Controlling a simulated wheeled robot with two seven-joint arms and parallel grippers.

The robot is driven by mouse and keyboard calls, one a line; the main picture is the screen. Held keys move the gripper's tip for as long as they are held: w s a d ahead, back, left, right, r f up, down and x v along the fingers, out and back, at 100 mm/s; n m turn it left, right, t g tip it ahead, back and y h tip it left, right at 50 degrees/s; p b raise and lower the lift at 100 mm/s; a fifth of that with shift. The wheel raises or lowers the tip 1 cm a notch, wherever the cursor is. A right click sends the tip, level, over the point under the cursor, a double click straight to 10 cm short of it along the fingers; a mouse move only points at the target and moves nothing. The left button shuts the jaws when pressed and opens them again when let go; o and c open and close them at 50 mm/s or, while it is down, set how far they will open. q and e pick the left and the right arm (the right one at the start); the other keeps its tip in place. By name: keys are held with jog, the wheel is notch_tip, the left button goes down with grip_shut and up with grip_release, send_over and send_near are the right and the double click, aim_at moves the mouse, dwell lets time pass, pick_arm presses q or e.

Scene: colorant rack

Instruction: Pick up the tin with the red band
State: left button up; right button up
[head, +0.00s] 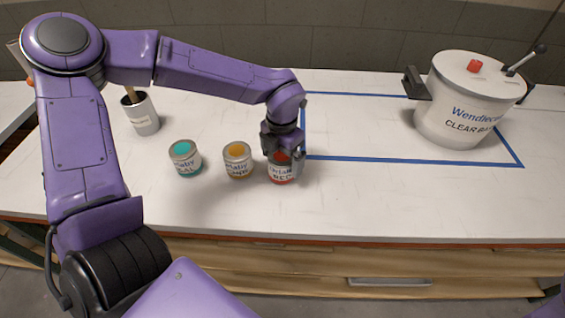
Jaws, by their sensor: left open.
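The tin with the red band (280,176) stands upright on the white worktop, at the right end of a row of three tins. Red shows at its top and along its base, and its label is partly readable. My left gripper (283,158) is open and reaches down over this tin from above, with fingers at its upper part. The gripper hides part of the tin's top, and I cannot tell whether the fingers touch it. My right gripper is not in view.
A tin with an orange top (238,162) stands close left of the red one, and a teal-topped tin (185,160) further left. A grey cup (141,115) holds a stick. The front right worktop is clear.

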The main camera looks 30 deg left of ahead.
pick_arm(q)
jog(key=shift+f, duration=0.85)
jog(key=c, duration=1.1)
jog(key=shift+r, duration=0.1)
